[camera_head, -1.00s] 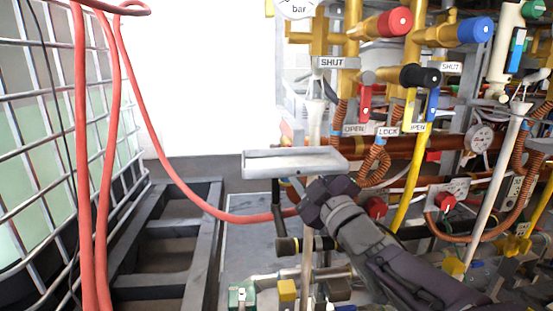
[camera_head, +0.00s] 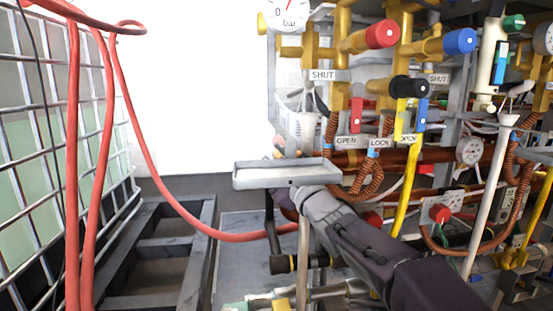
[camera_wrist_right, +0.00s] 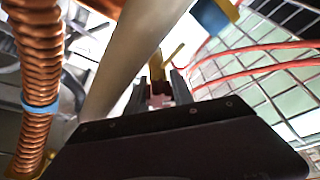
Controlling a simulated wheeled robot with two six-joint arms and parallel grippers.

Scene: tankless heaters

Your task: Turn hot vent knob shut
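Several red parts show in the head view: a large round red knob (camera_head: 382,33) on a yellow valve, a red lever (camera_head: 356,110) between SHUT and OPEN labels, and a red knob (camera_head: 440,213) on a plate. No label reading hot vent is legible, so I cannot tell which is the vent knob. My right arm (camera_head: 345,230) reaches up from the lower right, its front end partly hidden behind a grey tray-like part. In the right wrist view, my right gripper (camera_wrist_right: 160,92) has its fingers apart, a small reddish-brown piece showing between or behind them; contact is unclear. My left gripper is out of view.
A blue knob (camera_head: 460,41) and a black knob (camera_head: 410,87) sit near the red knob. The grey tray-like part (camera_head: 287,178) is over my wrist. Red hoses (camera_head: 107,150) and a wire cage (camera_head: 35,170) stand left. A pale pipe (camera_wrist_right: 140,45) crosses close to the gripper.

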